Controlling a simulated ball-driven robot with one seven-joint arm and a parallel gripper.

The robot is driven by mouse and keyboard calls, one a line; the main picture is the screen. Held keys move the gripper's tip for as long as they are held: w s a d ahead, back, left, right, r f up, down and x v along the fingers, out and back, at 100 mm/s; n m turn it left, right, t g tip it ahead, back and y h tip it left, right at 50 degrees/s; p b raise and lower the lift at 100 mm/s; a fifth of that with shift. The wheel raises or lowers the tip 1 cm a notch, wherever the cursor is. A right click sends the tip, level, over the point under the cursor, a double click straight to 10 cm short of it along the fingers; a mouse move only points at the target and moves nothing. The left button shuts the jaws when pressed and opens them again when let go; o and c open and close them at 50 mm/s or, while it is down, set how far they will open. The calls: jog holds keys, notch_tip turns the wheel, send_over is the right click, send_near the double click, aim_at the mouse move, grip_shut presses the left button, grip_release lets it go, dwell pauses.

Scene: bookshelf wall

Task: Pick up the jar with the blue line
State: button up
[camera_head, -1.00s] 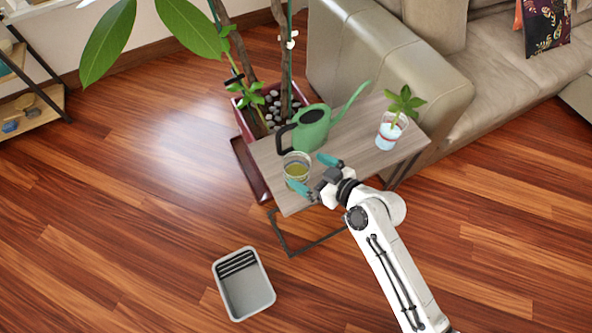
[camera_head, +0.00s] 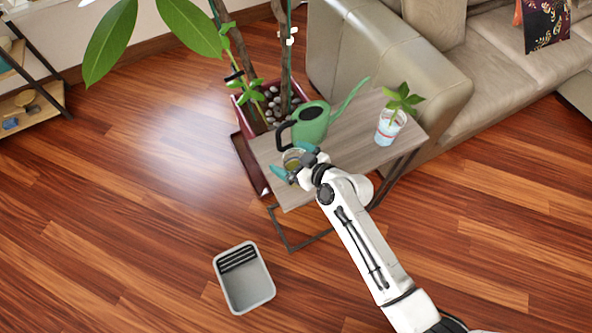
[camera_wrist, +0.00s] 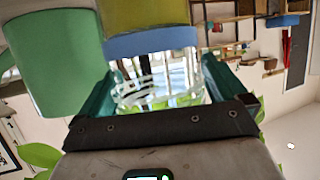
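The jar with the blue line (camera_head: 292,159) is a clear glass with yellow-green contents on the near left part of the small wooden table (camera_head: 350,140). In the wrist view its blue band (camera_wrist: 150,42) crosses the glass, with yellow-green beside it. My gripper (camera_head: 294,162) is at the jar, its two teal fingers spread on either side. In the wrist view the jar lies between the fingers (camera_wrist: 156,70). The gripper looks open; I cannot tell whether a finger touches the glass. My gripper partly hides the jar in the head view.
A green watering can (camera_head: 312,124) stands just behind the jar. A second cup holding a small plant (camera_head: 389,127) stands at the table's right. A large potted plant (camera_head: 272,105) and the sofa (camera_head: 395,65) are behind. A grey bin (camera_head: 245,283) sits on open floor.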

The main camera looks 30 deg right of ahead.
jog(key=c, duration=0.9)
jog(key=shift+r, duration=0.2)
